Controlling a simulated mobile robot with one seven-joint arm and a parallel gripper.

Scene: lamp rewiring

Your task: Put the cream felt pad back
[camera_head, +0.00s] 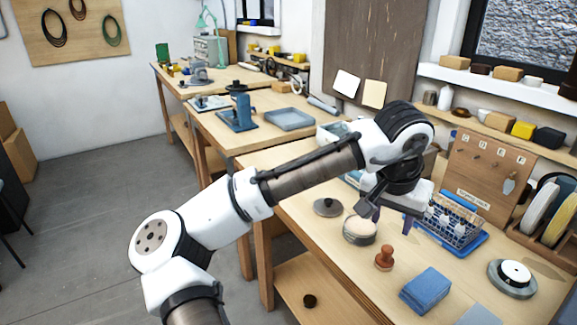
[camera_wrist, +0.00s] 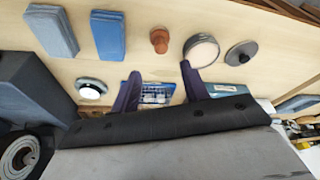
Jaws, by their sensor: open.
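A round disc with a cream top (camera_head: 360,228), which looks like the cream felt pad on a grey round base, lies on the wooden bench near my gripper. It also shows in the wrist view (camera_wrist: 202,49), with one finger overlapping its lower edge there. I cannot tell whether the cream top is a separate layer. My gripper (camera_head: 387,214) is open and empty, above the bench beside the disc and in front of the blue wire basket. In the wrist view my gripper (camera_wrist: 158,72) has its two dark fingers spread apart, with nothing between them.
A grey knobbed disc (camera_head: 327,207), a reddish-brown stamp-like piece (camera_head: 384,259), blue blocks (camera_head: 427,290) and a white-domed grey disc (camera_head: 512,278) lie around. A blue wire basket (camera_head: 455,222) and pegboard (camera_head: 485,170) stand behind. Bare bench (camera_head: 345,275) lies in front.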

